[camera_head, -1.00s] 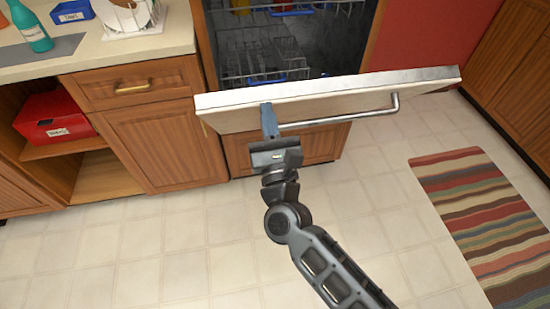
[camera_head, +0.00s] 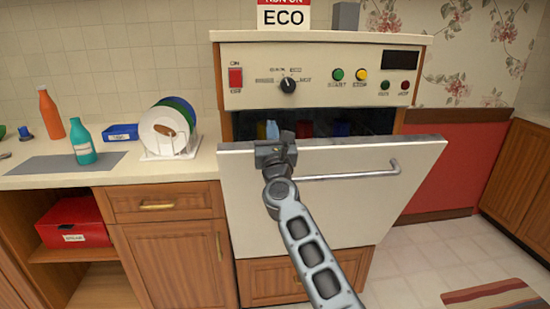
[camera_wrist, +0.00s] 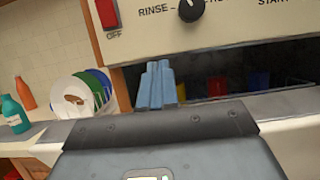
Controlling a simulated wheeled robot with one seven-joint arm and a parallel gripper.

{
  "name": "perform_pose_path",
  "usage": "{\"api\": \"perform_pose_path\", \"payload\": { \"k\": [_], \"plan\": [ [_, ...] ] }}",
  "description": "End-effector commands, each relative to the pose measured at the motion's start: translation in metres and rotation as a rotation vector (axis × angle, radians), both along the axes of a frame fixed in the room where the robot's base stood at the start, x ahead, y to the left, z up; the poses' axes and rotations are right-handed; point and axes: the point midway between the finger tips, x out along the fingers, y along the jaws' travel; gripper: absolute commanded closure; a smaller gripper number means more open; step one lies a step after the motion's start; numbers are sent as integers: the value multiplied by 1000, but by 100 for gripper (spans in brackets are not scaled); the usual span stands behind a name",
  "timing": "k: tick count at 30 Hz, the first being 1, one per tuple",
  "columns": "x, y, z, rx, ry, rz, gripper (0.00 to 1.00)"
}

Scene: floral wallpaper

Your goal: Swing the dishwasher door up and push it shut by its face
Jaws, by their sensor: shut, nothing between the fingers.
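The dishwasher door (camera_head: 340,210) is a white panel with a horizontal bar handle (camera_head: 350,175). It stands steeply raised, its top edge tilted out from the body, with a dark gap above it. Colored items show inside the gap. The dishwasher's control panel (camera_head: 320,75) is above, with a red switch, a knob and buttons. My gripper (camera_head: 272,132) is at the door's top edge, left of the handle. In the wrist view, its blue fingers (camera_wrist: 157,86) are together and empty, pointing toward the gap below the panel. Whether they touch the door is hidden.
On the counter (camera_head: 110,172) at left stand a dish rack with plates (camera_head: 168,130), a teal bottle (camera_head: 83,143), an orange bottle (camera_head: 50,113) and a blue tray (camera_head: 120,132). A red box (camera_head: 73,222) sits on the shelf below. A striped rug (camera_head: 495,295) lies at right.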

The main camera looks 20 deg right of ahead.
Motion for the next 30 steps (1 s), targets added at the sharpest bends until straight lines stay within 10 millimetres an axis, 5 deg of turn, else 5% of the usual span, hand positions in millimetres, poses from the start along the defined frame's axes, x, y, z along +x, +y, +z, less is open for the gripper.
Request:
{"api": "perform_pose_path", "payload": {
  "k": [12, 30],
  "plan": [
    [42, -12, 9, 0, 3, 0, 100],
    [44, -13, 5, 1, 10, 0, 100]
  ]
}}
